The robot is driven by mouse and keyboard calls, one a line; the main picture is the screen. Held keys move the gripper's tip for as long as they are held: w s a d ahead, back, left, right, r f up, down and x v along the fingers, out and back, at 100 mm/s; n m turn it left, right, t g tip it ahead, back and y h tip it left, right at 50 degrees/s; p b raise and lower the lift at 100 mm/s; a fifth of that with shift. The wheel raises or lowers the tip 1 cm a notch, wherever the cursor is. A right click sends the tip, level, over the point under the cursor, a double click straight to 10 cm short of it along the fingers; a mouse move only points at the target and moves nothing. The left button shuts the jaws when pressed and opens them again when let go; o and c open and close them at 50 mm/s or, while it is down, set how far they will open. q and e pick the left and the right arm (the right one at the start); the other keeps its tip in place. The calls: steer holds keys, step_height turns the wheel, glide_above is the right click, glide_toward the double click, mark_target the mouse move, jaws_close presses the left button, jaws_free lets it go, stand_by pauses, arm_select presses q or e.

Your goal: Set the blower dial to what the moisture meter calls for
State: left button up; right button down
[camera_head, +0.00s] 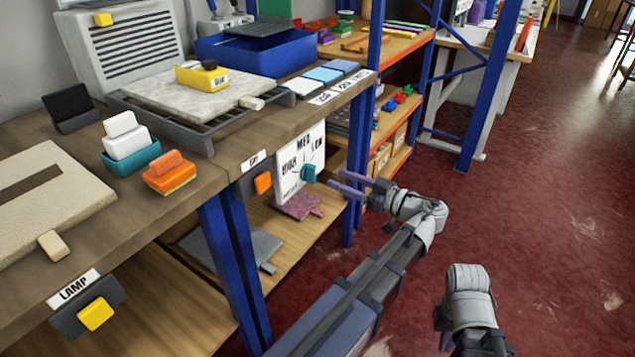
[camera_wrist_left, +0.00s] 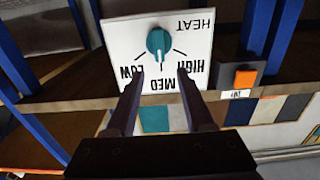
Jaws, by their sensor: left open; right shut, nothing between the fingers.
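The blower dial is a teal knob (camera_head: 308,172) on a white panel (camera_head: 287,165) marked HIGH, MED and LOW, at the bench's front edge. In the left wrist view, where the panel appears upside down, the knob's (camera_wrist_left: 158,40) white mark points toward MED. A yellow and black block (camera_head: 203,76), perhaps the moisture meter, sits on a pale slab; its reading is too small to tell. My left gripper (camera_head: 336,179) is open, just right of the knob; its fingertips (camera_wrist_left: 160,79) show in the wrist view, with nothing between them. My right arm shows at lower right; its fingertips are hidden.
An orange switch (camera_head: 263,183) is left of the panel. A yellow switch (camera_head: 96,313) is under the LAMP label. A grey vented box (camera_head: 128,40) stands behind the rack. A blue shelf post (camera_head: 232,260) stands below the bench. The red floor (camera_head: 570,200) at right is free.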

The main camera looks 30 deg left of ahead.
mark_target(316, 169)
arm_select(q)
steer(key=shift+w+a, duration=0.15)
steer(key=shift+a, duration=1.8)
steer(key=shift+w+a, duration=0.15)
steer(key=shift+a, duration=1.8)
jaws_close()
